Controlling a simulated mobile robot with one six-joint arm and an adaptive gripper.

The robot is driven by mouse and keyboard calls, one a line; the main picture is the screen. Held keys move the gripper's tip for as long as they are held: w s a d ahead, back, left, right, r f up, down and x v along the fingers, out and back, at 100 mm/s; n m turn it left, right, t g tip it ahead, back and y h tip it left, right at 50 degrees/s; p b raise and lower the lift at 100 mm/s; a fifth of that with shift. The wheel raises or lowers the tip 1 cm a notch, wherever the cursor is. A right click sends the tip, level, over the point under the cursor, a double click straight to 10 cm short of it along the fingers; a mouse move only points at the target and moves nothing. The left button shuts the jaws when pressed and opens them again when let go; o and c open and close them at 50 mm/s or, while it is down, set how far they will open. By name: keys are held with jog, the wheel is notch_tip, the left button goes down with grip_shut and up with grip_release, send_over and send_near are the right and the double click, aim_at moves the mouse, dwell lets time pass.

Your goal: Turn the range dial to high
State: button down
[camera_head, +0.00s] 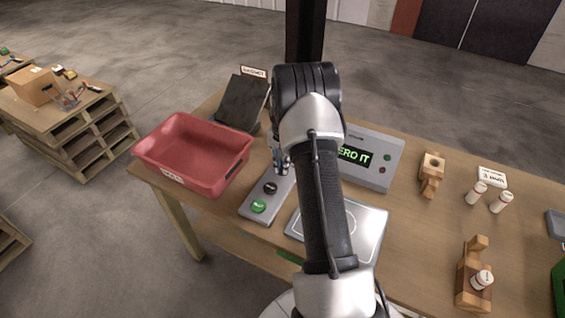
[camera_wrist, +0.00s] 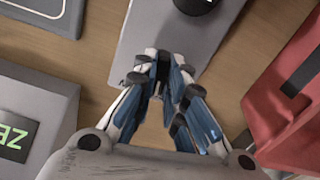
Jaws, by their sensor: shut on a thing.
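A grey control panel (camera_head: 256,200) lies on the table, with a black knob (camera_head: 270,187) and a green button (camera_head: 259,206) on its near part. My gripper (camera_head: 281,168) points down at the panel's far end. In the wrist view my gripper (camera_wrist: 161,68) has its fingertips close together around a small dark piece, which seems to be the range dial. Fingers mostly hide it, so its pointer and setting cannot be read. The black knob also shows at the top of the wrist view (camera_wrist: 195,3), apart from the fingers.
A red tray (camera_head: 178,150) stands close left of the panel. A grey box with a green display (camera_head: 355,154) and a pale plate (camera_head: 368,222) are to the right. Wooden holders (camera_head: 431,172) and white-capped vials (camera_head: 476,192) stand farther right.

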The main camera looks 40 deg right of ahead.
jog(key=n, duration=0.7)
jog(key=shift+p, duration=0.3)
dwell(0.4)
jog(key=c, duration=1.6)
grip_release()
jog(key=shift+c, duration=0.2)
jog(key=shift+r, duration=0.1)
notch_tip(320, 180, up, 12)
